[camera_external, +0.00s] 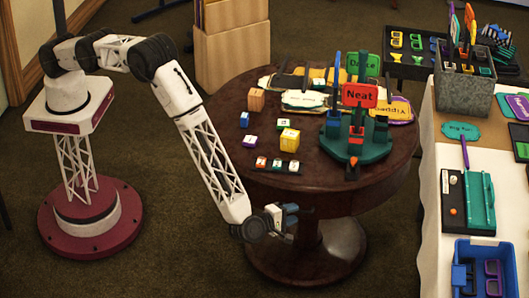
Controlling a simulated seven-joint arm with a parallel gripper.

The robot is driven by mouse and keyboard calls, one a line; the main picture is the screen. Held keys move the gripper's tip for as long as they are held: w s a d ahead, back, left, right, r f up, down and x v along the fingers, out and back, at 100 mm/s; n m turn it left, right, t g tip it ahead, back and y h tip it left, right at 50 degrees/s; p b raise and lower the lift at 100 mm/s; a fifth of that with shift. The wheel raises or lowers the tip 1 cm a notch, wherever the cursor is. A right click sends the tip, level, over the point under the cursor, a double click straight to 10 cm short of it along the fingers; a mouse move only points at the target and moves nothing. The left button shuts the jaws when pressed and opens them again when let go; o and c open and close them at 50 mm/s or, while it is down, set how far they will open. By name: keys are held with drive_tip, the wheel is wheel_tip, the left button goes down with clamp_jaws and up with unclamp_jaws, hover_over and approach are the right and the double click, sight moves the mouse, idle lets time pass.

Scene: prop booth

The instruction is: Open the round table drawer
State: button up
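The round table (345,202) is dark brown with a thick side band and stands on a pedestal. No drawer front, seam or handle can be made out on the part of the band that shows. My gripper (288,220) is low at the table's front left, in front of the band and below the table top in the picture. It overlaps the table there, and I cannot tell whether it touches it. Its fingers are small and dark, and whether they are open or shut is unclear. I see nothing held in it.
Letter blocks (290,139), a green sign stand (371,147) with a red "Neat" sign (360,95), and several flat signs stand on the table. A white-covered table (431,215) with a blue crate (468,247) is at right. Open carpet (180,255) lies at front left.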

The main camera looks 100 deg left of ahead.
drive_tip(key=shift+x, duration=1.05)
clamp_jaws()
